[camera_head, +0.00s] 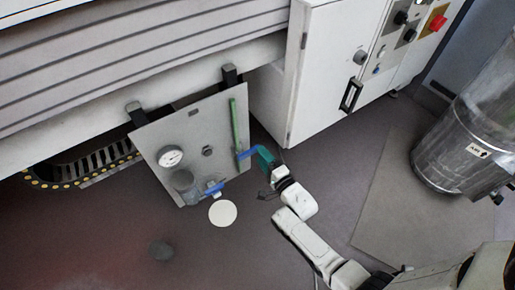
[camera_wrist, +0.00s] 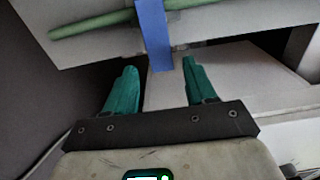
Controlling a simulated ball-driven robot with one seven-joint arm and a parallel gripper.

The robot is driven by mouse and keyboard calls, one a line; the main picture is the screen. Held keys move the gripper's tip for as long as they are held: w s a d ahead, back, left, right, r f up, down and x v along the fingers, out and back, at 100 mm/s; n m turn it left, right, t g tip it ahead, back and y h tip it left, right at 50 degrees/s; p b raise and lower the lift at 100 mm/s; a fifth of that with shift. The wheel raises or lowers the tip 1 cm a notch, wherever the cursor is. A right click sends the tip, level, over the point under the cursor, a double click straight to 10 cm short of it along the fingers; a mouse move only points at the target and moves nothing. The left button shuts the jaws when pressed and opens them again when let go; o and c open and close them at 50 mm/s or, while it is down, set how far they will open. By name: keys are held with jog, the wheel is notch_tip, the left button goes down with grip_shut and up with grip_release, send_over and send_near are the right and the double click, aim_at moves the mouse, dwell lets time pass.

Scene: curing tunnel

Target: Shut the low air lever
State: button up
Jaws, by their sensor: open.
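A grey panel (camera_head: 168,133) hangs below the white housing. A green pipe (camera_head: 239,128) runs along its right side, with a blue lever (camera_head: 247,153) sticking out across the pipe toward my gripper (camera_head: 263,156). A second blue lever (camera_head: 214,189) sits at the panel's bottom edge; I cannot tell which is the low air lever. In the wrist view, my gripper (camera_wrist: 160,67) is open, with teal fingers either side of the first lever's end. The blue lever (camera_wrist: 154,30) crosses the green pipe (camera_wrist: 100,25) there. Gaps show on both sides; contact is not visible.
A round gauge (camera_head: 170,156) and a clear bowl (camera_head: 184,184) are on the panel. A white cabinet (camera_head: 332,75) stands behind right, a metal drum (camera_head: 470,135) far right. A pale disc (camera_head: 222,213) shows below the panel. The floor in front is mostly clear.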

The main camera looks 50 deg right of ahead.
jog(key=p+v, duration=0.1)
jog(key=v, duration=0.5)
jog(key=shift+s, duration=0.15)
dwell(0.4)
